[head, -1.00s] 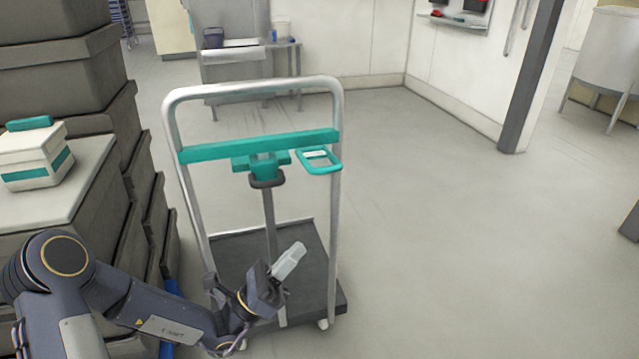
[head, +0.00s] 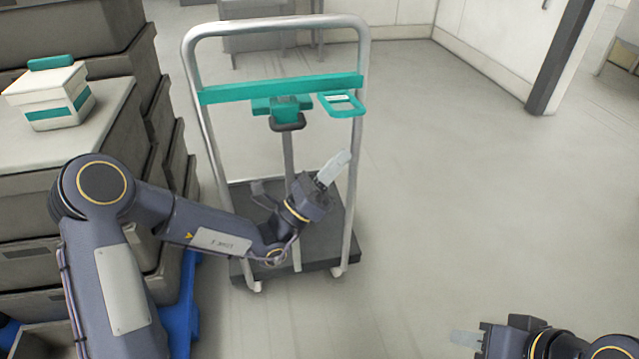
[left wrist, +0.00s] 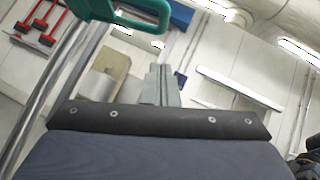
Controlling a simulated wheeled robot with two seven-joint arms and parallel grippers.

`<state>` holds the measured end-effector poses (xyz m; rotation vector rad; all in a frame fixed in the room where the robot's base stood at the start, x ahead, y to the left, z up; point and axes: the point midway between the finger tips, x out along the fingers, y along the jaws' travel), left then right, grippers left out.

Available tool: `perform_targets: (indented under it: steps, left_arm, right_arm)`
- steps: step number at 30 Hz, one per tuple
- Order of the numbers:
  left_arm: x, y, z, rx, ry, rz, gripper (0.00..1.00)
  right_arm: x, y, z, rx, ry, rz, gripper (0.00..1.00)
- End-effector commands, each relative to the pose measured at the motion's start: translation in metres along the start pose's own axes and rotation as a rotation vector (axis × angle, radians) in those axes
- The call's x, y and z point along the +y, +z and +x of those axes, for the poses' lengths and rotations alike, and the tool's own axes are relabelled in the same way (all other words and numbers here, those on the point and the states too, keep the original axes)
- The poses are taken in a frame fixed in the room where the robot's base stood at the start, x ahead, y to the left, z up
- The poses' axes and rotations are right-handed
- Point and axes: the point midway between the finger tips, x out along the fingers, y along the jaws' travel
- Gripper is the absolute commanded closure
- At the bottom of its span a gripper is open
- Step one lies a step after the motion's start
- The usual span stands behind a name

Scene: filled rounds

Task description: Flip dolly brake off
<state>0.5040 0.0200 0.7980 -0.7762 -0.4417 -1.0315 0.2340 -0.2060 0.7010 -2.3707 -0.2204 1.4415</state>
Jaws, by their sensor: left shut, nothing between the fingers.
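The dolly stands ahead, with a silver tubular handle (head: 275,27), a teal crossbar (head: 240,93) and a dark platform (head: 322,235). A teal bracket (head: 285,108) with a dark grey lever end (head: 288,123) sits mid-bar above a thin upright rod. A teal loop (head: 341,104) hangs off the bar's right end; it also shows in the left wrist view (left wrist: 135,12). My left gripper (head: 343,160) is shut and empty, below the loop near the right handle post, apparently not touching. My right gripper (head: 462,338) is low at right; its jaw gap cannot be made out.
Stacked dark grey crates (head: 70,195) stand at left, with a white and teal box (head: 50,98) on top. A blue base (head: 183,310) shows beside the stack's foot. A grey table stands behind the dolly. The floor right of the dolly is clear.

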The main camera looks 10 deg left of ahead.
Motion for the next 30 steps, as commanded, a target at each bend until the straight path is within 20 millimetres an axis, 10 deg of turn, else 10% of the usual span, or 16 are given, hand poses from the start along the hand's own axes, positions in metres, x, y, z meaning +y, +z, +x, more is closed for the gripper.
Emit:
perform_targets:
  steps: [10,30]
  left_arm:
    - [0.0,0.025,0.04,-0.002,-0.001,0.002,1.0]
    - [0.0,0.042,0.043,-0.001,0.022,-0.02,1.0]
  right_arm:
    - [0.003,0.004,0.007,0.0,0.0,0.0,0.64]
    - [-0.003,-0.003,-0.006,0.0,0.0,0.0,0.64]
